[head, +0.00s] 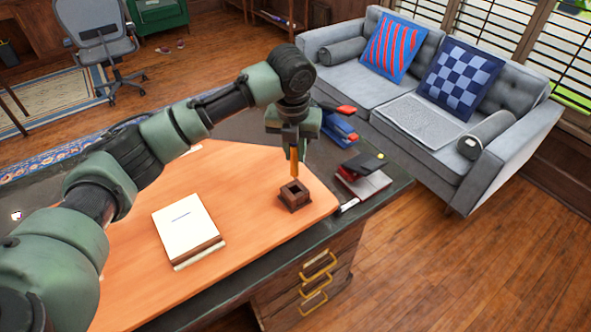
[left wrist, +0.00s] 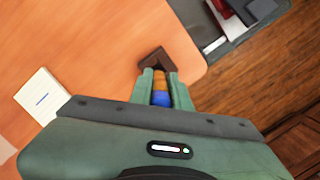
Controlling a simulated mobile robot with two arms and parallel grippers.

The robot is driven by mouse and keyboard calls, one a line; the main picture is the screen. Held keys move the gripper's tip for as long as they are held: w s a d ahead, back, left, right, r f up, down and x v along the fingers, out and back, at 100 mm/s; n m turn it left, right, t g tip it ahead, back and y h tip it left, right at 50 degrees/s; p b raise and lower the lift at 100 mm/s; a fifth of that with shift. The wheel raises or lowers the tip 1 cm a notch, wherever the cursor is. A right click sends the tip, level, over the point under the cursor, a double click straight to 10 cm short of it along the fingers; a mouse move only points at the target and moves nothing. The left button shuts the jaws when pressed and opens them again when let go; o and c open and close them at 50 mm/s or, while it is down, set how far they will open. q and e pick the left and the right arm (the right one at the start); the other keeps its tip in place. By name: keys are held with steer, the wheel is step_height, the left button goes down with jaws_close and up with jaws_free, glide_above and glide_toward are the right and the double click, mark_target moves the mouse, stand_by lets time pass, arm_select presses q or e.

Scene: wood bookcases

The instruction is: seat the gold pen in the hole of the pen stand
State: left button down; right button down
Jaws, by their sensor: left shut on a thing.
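The gold pen (head: 294,167) hangs upright in my left gripper (head: 294,150), which is shut on it. The pen's lower end is over or at the hole of the dark wooden pen stand (head: 294,196), and I cannot tell whether the tip has entered. The stand sits on the orange desk mat near its right edge. In the left wrist view the pen (left wrist: 160,86) shows gold and blue between the two green fingers. They partly cover the pen stand (left wrist: 153,60) beyond. My right gripper does not show.
A white notepad (head: 188,228) lies on the orange mat (head: 150,290) left of the stand. A stapler (head: 361,165) on a red book and blue items (head: 338,128) stand on the desk to the right. A grey sofa (head: 350,75) is behind the desk.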

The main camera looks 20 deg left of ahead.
mark_target(294, 149)
arm_select(q)
step_height(294, 149, down, 8)
steer(key=shift+r+p, duration=0.25)
steer(key=shift+p, duration=0.3)
steer(key=c, duration=1.3)
jaws_free()
steer(key=shift+c, duration=0.2)
steer(key=r, duration=0.4)
steer(key=s+r+b, duration=0.1)
steer(key=r, duration=0.3)
steer(key=r+b, duration=0.1)
steer(key=r, duration=0.3)
steer(key=shift+s+d, duration=0.1)
steer(key=shift+s, duration=0.3)
